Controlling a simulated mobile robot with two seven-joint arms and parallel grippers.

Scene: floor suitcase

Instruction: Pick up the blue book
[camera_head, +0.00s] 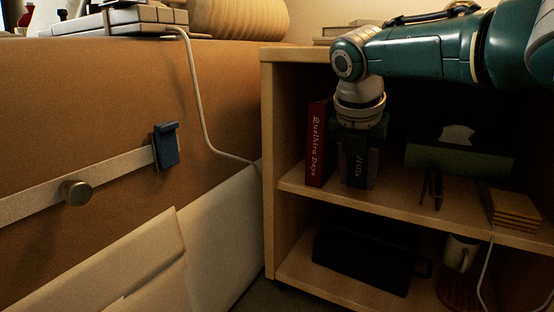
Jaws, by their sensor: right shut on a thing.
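The blue book (356,172) looks very dark, with pale lettering on its spine. It stands upright on the middle shelf of the wooden shelf unit (271,180), just right of a red book (320,145). My right gripper (358,160) reaches down from above and is shut on the blue book. The gripper and shadow hide the book's upper part. I cannot tell whether the book's bottom touches the shelf. My left gripper is not in view.
Right of the book are a green tissue box (460,160), dark pens (432,188) and stacked wooden pieces (513,208). Below are a black box (365,257) and a white mug (460,252). A white cable (205,125) hangs left of the shelf unit.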

